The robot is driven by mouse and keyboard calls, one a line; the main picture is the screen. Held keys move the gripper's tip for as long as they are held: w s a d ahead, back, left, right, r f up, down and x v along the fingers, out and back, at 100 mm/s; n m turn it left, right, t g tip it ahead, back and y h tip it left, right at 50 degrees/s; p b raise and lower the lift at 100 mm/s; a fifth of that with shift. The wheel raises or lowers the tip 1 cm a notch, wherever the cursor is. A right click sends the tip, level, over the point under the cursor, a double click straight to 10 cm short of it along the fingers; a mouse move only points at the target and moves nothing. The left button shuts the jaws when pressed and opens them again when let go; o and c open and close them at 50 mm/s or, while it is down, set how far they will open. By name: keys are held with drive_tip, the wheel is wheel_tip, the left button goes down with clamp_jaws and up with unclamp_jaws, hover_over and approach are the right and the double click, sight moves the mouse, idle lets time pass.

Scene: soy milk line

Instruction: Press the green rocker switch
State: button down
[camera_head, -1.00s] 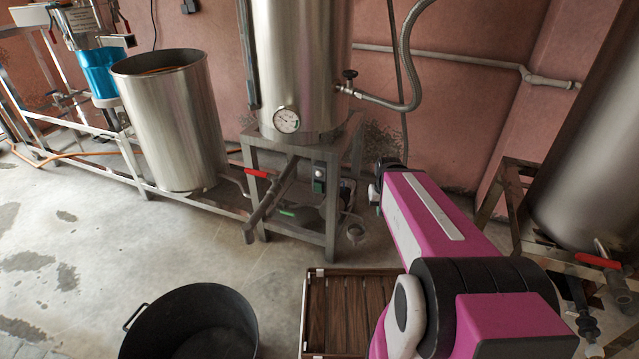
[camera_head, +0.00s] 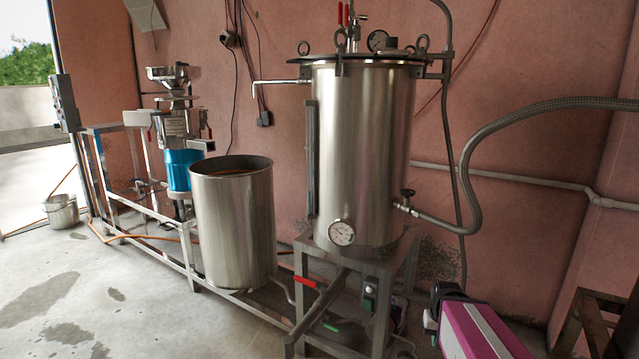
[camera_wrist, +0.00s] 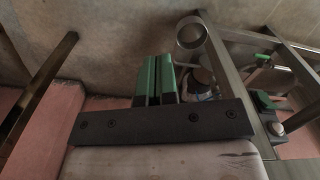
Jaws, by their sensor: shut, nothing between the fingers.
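A small dark switch box (camera_head: 370,297) with a green part, which looks like the green rocker switch (camera_head: 370,288), is mounted on a leg of the metal stand under the tall steel boiler. The wrist view shows a green piece (camera_wrist: 265,101) beside a round knob on the stand leg at right, seemingly the same box at a steep angle. My gripper (camera_wrist: 158,62) has its two green fingers together with nothing between them. It is apart from the switch, which lies to its right in the wrist view. In the head view only my magenta arm shows, right of the stand.
The steel boiler (camera_head: 362,150) stands on the metal stand (camera_head: 385,268). A red-handled valve (camera_head: 305,282) and a green handle (camera_head: 331,327) are by the stand's left side. A steel drum (camera_head: 233,225) is left. A grey hose (camera_head: 480,150) runs right. Floor at left is open.

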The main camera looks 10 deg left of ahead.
idle(0.4)
drive_tip(key=m+t+y, duration=0.4)
drive_tip(key=m+t, duration=0.3)
drive_tip(key=t, duration=0.5)
approach(365, 302)
drive_tip(key=w+a+f, duration=0.2)
drive_tip(key=a+f, duration=0.2)
drive_tip(key=s+a+f+m+t+h, duration=0.3)
drive_tip(key=s+m+t+h, duration=0.4)
drive_tip(key=m+h, duration=0.4)
drive_tip(key=s+a+m, duration=0.1)
drive_tip(key=m, duration=0.3)
drive_tip(key=shift+s+f, duration=0.2)
drive_tip(key=shift+s, duration=0.2)
drive_tip(key=x, duration=1.4)
drive_tip(key=shift+a, duration=0.15)
